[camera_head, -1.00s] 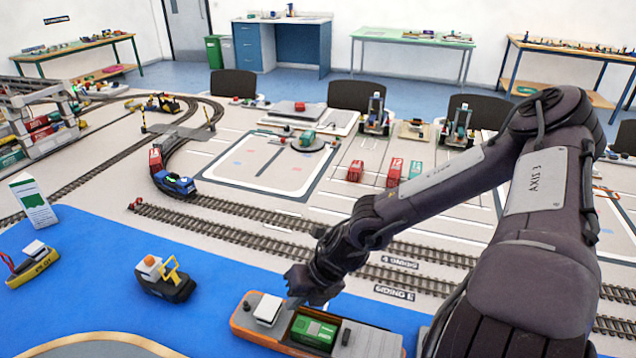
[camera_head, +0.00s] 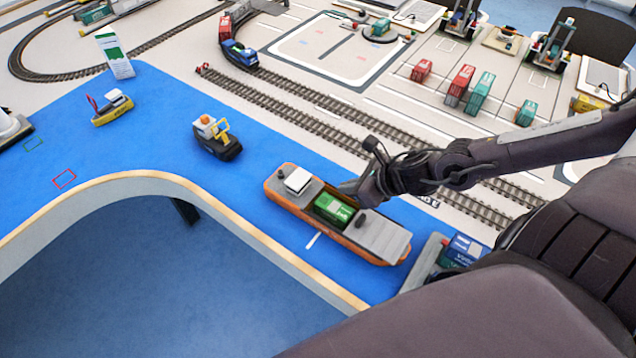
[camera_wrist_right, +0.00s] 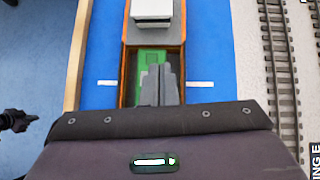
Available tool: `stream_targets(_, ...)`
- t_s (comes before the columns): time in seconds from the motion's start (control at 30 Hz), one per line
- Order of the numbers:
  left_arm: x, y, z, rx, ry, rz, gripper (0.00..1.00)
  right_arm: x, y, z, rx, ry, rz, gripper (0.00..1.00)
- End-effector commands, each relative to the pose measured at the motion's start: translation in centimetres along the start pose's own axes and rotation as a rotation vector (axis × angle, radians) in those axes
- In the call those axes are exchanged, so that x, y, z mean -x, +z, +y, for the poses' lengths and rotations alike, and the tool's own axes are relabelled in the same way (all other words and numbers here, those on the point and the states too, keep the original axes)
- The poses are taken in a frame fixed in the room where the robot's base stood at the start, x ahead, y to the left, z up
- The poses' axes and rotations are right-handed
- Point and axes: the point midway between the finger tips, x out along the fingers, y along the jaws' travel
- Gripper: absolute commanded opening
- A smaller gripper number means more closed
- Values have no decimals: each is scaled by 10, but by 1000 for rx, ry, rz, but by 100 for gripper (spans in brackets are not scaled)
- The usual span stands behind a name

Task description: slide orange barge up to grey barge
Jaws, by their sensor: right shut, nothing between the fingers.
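The orange barge (camera_head: 350,247) lies on the blue water surface in the head view, with a white cabin at its left end, a green container (camera_head: 333,209) in its hold and a grey deck at its right end. The grey barge (camera_head: 427,264) is just right of it, with a narrow blue gap between them; my arm hides part of it. My right gripper (camera_head: 352,187) is shut and empty above the orange barge, by the green container. In the wrist view its closed fingers (camera_wrist_right: 159,84) overlap the container and hold; contact cannot be told.
A black tug (camera_head: 218,143) and a yellow boat (camera_head: 113,108) float farther left. Rail tracks (camera_head: 310,124) run behind the water. The table's curved wooden edge (camera_head: 235,225) is in front. Blue water is clear between the tug and the orange barge.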

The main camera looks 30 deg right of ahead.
Motion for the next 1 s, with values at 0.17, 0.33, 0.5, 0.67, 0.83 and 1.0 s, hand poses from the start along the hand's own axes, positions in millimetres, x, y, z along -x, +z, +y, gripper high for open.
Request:
stream_targets(0.17, -11, 1, 0, 0, 0, 0, 0, -23, 1, -1, -7, -3, -8, 0)
stream_targets(0.33, -18, 2, 1, 1, 0, 0, 0, -42, 1, 0, -6, 1, -7, 0)
stream_targets(0.5, -19, 2, 2, 1, 1, -1, 0, -61, 2, 0, -7, 0, -6, 0)
stream_targets(0.67, -12, 2, 4, 2, 4, -1, 0, -74, 16, 0, -4, 0, -6, 0)
stream_targets(0.83, -8, 2, 5, 2, 6, -2, 0, -85, 25, 0, -3, -1, -2, 0)
stream_targets(1.0, -6, 2, 5, 2, 6, -2, 0, -90, 29, 0, -1, 0, 0, 0)
